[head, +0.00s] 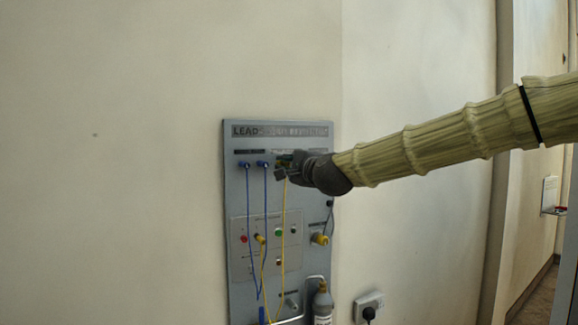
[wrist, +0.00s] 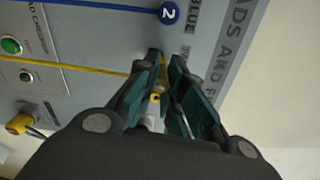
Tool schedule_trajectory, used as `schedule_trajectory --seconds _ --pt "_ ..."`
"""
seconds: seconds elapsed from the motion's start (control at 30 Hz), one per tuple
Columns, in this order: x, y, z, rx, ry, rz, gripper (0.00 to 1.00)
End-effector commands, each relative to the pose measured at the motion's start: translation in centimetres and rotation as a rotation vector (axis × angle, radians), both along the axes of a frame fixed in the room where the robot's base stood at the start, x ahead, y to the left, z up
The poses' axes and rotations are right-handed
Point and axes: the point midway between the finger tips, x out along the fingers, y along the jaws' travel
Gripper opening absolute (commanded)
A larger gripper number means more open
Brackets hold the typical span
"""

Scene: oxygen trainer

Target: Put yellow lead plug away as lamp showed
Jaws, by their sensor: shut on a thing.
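In the head view, my gripper (head: 284,168) is at the upper right of the grey lead panel (head: 238,205). In the wrist view its teal fingers (wrist: 166,88) are shut on the yellow lead plug (wrist: 155,98), of which only a small bit shows between them. The yellow lead (head: 284,205) hangs down the panel from my gripper; in the wrist view it (wrist: 70,66) runs left from the fingers. My fingers hide whether the plug sits in a socket. A green lamp or button (head: 279,232) is on the lower sub-panel, with a red one (head: 243,239) left of it.
Two blue plugs (head: 254,164) sit in the panel's top row, left of my gripper, with blue leads hanging down. The wall left of the panel is bare.

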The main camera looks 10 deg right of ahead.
Motion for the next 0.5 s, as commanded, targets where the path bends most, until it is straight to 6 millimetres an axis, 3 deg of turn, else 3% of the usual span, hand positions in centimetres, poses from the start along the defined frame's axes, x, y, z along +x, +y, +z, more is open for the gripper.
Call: schedule_trajectory --seconds 0.5 --pt "0.79 0.22 0.01 0.000 0.000 0.000 0.00"
